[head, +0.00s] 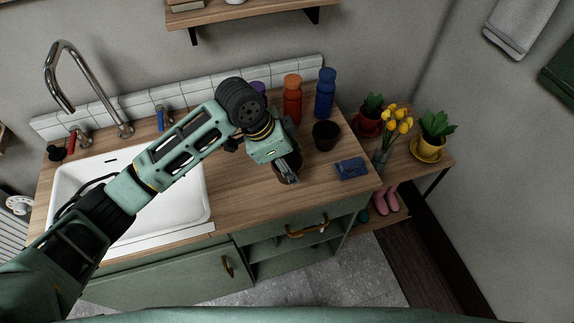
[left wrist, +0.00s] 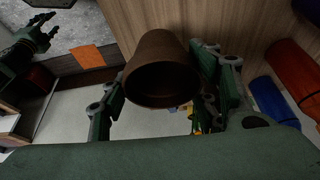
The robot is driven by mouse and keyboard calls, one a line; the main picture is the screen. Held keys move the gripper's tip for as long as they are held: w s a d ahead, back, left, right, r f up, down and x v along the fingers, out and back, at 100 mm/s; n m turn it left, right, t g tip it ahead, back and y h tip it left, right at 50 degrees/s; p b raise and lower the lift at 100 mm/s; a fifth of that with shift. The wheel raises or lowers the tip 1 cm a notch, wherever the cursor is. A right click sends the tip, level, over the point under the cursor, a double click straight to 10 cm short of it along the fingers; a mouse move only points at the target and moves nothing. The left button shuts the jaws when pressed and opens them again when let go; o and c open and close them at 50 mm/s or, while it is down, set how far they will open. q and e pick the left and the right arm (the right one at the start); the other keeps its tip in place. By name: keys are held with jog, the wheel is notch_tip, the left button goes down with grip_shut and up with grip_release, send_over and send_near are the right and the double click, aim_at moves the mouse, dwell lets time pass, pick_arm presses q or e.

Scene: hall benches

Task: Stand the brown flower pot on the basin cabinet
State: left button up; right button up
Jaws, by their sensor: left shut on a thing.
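The brown flower pot (left wrist: 157,62) is between the fingers of my left gripper (left wrist: 155,105) in the left wrist view, its open mouth facing that camera. In the head view my left gripper (head: 287,172) is over the wooden top of the basin cabinet (head: 235,203), right of the sink, and hides most of the pot (head: 293,162). I cannot tell whether the pot's base touches the top. My right gripper (left wrist: 38,32) shows only at the upper left of the left wrist view, small, with its fingers apart and nothing between them.
A dark pot (head: 326,136) stands close behind and right of my left gripper. A blue pouch (head: 351,168) lies to its right. Orange (head: 292,98) and blue (head: 325,92) bottles stand behind. The white sink (head: 180,205) is left; a plant bench (head: 424,172) is right.

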pick_arm(q)
jog(key=shift+w+a+f, duration=0.15)
jog(key=shift+w+f, duration=0.2)
jog(key=shift+w, duration=0.25)
notch_tip(320, 180, down, 3)
jog(key=shift+f+p, duration=0.1)
jog(key=shift+p, duration=0.55)
jog(key=shift+f, duration=0.45)
pick_arm(e)
jog(key=shift+d+r, duration=0.7)
jog(key=shift+d, duration=0.1)
pick_arm(q)
jog(key=shift+f, duration=0.1)
jog(key=o, duration=0.9)
jog(key=shift+c, duration=0.2)
jog(key=o, duration=0.4)
pick_arm(e)
jog(key=shift+a, duration=0.45)
